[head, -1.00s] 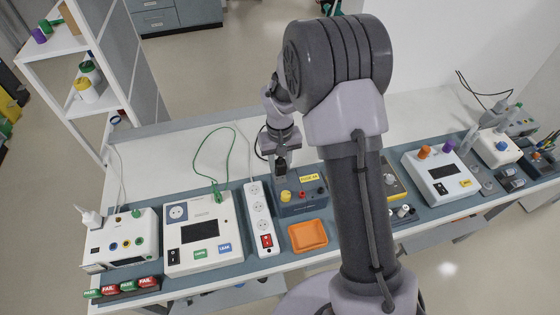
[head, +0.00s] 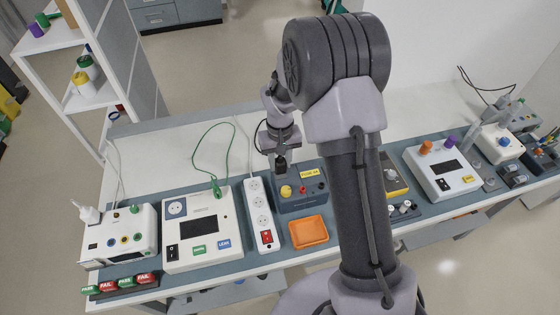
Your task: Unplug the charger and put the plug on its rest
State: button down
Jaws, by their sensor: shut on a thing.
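My gripper (head: 280,163) is near the middle of the head view, pointing down. It is shut on a small dark thing, which looks like a black plug; its outline is hard to make out. A thin black cable (head: 257,138) loops beside the gripper on its left. The gripper is over the back edge of a dark grey box (head: 300,203), just right of the top of a white power strip (head: 250,184). The strip shows several round sockets and a red switch (head: 267,237). I cannot tell which thing is the plug's rest.
An orange tray (head: 309,232) lies in front of the grey box. A white tester (head: 176,233) with a green lead (head: 196,152) stands left of the strip. A white unit (head: 112,241) is farther left. My arm hides part of the bench. The white bench behind the devices is mostly clear.

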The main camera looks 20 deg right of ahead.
aim_at(280, 157)
jog(key=shift+f+b, duration=0.6)
jog(key=shift+f, duration=0.25)
dwell(0.4)
jog(key=c, duration=0.9)
grip_release()
notch_tip(280, 157, up, 18)
jog(key=p, duration=0.5)
jog(key=shift+f, duration=0.15)
jog(key=s+a+r+m+t+b, duration=0.1)
jog(key=s+r+t+b, duration=0.1)
jog(key=s, duration=0.6)
jog(key=s+a+r+m+t+y+b, duration=0.1)
jog(key=s+r+m+t+b, duration=0.1)
jog(key=s, duration=0.6)
jog(key=s+a+r+m+t+y+b, duration=0.1)
jog(key=s+r, duration=0.3)
jog(key=s, duration=0.5)
jog(key=shift+s+a+t+b, duration=0.1)
jog(key=shift+a+t+b, duration=0.35)
jog(key=shift+b, duration=0.45)
